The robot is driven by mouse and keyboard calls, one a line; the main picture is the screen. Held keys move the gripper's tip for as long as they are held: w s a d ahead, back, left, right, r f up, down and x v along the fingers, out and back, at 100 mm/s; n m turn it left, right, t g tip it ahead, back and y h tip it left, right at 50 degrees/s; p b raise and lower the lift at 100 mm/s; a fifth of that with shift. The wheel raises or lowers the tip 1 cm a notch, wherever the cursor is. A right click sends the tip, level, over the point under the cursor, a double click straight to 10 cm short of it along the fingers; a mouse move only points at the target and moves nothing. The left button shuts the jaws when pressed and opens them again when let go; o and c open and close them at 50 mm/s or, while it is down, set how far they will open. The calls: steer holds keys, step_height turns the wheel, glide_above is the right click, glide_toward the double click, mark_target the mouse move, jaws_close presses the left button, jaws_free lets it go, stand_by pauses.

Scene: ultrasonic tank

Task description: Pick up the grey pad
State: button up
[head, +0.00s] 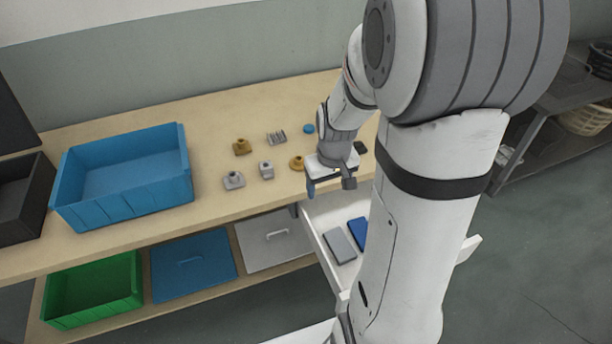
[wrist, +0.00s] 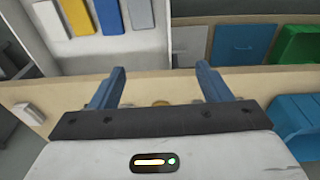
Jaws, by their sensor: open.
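The grey pad (head: 340,244) lies flat in an open white drawer (head: 318,212) under the bench, beside a blue pad (head: 361,232) that my arm partly hides. In the wrist view the grey pad (wrist: 140,13) is at the top edge, cut off by the frame, to the right of the blue pad (wrist: 108,15). A yellow pad (wrist: 76,16) and a whitish pad (wrist: 48,19) lie further left in the same drawer. My gripper (head: 331,187) is open and empty, above the bench's front edge and apart from the pads. Its two blue fingers (wrist: 161,78) show spread in the wrist view.
Several small brass and grey fittings (head: 242,147) stand on the bench. A blue bin (head: 130,200) stands at its left. On the lower shelf are a green bin (head: 90,290), a blue lid (head: 192,277) and a white lid (head: 275,255). A dark shelf (head: 540,135) stands right.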

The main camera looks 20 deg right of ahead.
steer(key=g+b, duration=0.2)
steer(key=b, duration=0.1)
glide_above(337, 239)
steer(key=f, duration=2.2)
steer(key=shift+d, duration=0.2)
steer(key=shift+a+f+p, duration=0.15)
steer(key=shift+f+p, duration=0.35)
steer(key=shift+f, duration=3.5)
steer(key=c, duration=0.7)
steer(key=shift+r, duration=0.1)
